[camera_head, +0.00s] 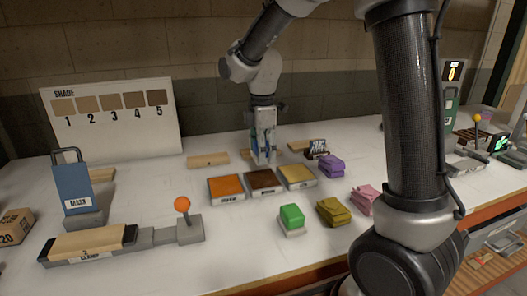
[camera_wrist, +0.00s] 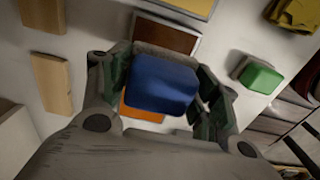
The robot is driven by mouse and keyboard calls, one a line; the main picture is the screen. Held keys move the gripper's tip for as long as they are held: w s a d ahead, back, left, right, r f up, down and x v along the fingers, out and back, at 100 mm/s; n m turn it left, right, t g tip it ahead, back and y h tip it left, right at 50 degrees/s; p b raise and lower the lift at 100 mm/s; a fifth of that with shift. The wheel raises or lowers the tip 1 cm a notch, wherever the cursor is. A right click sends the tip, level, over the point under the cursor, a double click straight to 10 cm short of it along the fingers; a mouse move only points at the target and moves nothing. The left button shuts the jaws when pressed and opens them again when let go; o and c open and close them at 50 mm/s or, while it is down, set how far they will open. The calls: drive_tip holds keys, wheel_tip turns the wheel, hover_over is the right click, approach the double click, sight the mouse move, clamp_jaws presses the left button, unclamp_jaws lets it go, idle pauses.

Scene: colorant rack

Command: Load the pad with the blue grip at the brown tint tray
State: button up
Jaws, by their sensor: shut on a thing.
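My gripper (camera_head: 263,158) points down and is shut on the pad with the blue grip (camera_wrist: 163,84). In the head view the fingers mostly hide this pad, with a little blue showing between them. The brown tint tray (camera_head: 263,182) lies in a row between an orange tray (camera_head: 226,189) and a yellow tray (camera_head: 297,176). My gripper is just behind this row, near the brown tray. In the wrist view the pad covers part of the brown tray (camera_wrist: 168,36), and some orange shows below it. I cannot tell the pad's height or whether it touches a tray.
A pad with a green grip (camera_head: 292,218) stands in front of the trays. Purple (camera_head: 331,166), olive (camera_head: 333,211) and pink (camera_head: 368,199) cloths lie to the right. Wooden blocks (camera_head: 208,160) lie behind.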

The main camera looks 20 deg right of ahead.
sight(263, 179)
drive_tip(key=shift+f, duration=2.95)
drive_tip(key=shift+f, duration=0.55)
drive_tip(key=shift+r, duration=3.55)
